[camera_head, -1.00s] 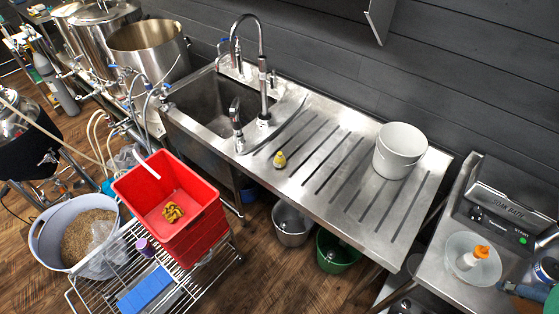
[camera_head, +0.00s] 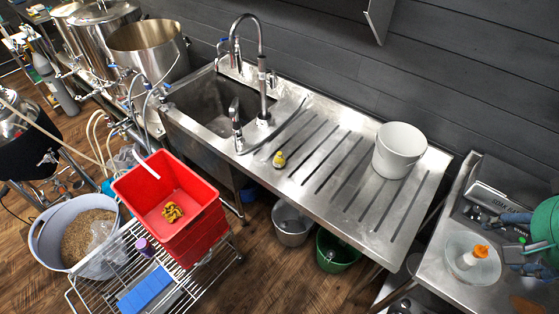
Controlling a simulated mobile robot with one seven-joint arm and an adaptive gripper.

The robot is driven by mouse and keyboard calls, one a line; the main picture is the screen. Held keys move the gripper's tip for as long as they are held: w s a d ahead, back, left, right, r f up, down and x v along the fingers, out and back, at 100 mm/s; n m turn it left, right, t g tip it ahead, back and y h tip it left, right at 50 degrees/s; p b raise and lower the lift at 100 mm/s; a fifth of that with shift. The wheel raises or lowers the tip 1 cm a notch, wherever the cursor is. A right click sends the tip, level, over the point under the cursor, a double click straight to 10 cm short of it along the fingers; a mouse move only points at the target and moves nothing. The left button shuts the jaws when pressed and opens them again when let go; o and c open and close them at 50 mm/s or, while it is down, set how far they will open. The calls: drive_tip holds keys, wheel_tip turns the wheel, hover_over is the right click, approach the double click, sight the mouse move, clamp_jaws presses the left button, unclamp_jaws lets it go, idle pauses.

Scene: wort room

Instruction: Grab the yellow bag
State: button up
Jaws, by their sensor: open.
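A crumpled yellow bag (camera_head: 173,212) lies on the floor of the open red bin (camera_head: 205,237), towards its front right. The bin's walls rise around it, and its top is uncovered. The bin stands on a wire rack at the lower left. My gripper (camera_head: 500,236) shows at the right edge of the view, over the steel counter and partly cut off. Its grey fingers are apart with nothing seen between them. It is far to the right of the red bin, with the sink unit between them.
The steel sink and drainboard (camera_head: 330,165) hold a tall tap, a small yellow bottle (camera_head: 279,160) and a white bucket (camera_head: 399,150). An orange-capped bottle (camera_head: 472,257) stands in a clear bowl near my gripper. A grain tub (camera_head: 45,240) stands left of the bin.

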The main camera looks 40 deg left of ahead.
drive_tip(key=w+a+f, duration=0.2)
drive_tip(key=w+a, duration=1.1)
drive_tip(key=a, duration=0.1)
drive_tip(key=n, duration=0.3)
hover_over(278, 156)
drive_tip(key=s, duration=0.4)
wheel_tip(278, 156, down, 30)
drive_tip(key=shift+s+d+r+g+y+p, duration=0.15)
drive_tip(key=shift+d+r+g+y+p, duration=0.05)
drive_tip(key=shift+d+g+y+p, duration=0.1)
drive_tip(key=shift+f, duration=0.1)
drive_tip(key=shift+b+x, duration=0.4)
drive_tip(key=shift+x, duration=3.85)
